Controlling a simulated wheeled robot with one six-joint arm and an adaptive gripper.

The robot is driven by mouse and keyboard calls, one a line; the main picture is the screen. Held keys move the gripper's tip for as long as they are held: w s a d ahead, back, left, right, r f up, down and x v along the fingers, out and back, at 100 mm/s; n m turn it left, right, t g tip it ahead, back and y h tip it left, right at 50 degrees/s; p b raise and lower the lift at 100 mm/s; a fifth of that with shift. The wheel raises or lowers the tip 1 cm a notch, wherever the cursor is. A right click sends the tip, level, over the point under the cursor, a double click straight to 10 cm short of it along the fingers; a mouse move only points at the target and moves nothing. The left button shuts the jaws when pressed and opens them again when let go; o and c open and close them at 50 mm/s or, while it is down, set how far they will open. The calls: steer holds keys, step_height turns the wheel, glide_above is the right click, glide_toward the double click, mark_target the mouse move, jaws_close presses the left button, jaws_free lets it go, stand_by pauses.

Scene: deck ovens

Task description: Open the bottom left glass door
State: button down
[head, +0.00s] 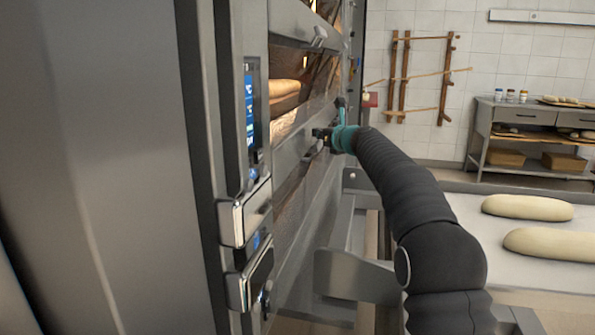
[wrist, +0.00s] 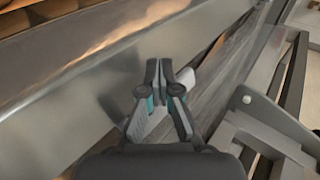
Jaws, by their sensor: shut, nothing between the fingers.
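The oven front (head: 295,140) is seen at a steep slant in the head view, with glass doors one above another. Loaves show behind the glass of one door. A lower brownish glass panel (head: 287,195) sits beneath a metal strip; I cannot tell for sure whether it is the bottom left door. My gripper (head: 321,134) is close to this strip. In the wrist view my gripper (wrist: 163,76) is shut and empty, its fingertips together. A pale rounded piece, perhaps a handle (wrist: 187,78), is just behind and right of the fingertips; contact is unclear.
Control boxes (head: 245,212) and a lit display (head: 249,105) are on the oven's near side. A metal frame (head: 350,272) stands close below my arm. A loading surface with pale loaves (head: 527,207) is at the right. A shelf table (head: 480,140) stands at the back wall.

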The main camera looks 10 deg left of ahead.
mark_target(320, 145)
stand_by(0.4)
steer(key=shift+d+f+b, duration=0.15)
steer(key=shift+f+b, duration=1.35)
steer(key=shift+f, duration=0.35)
steer(key=b+v, duration=0.5)
steer(key=v, duration=0.2)
steer(key=shift+f, duration=0.6)
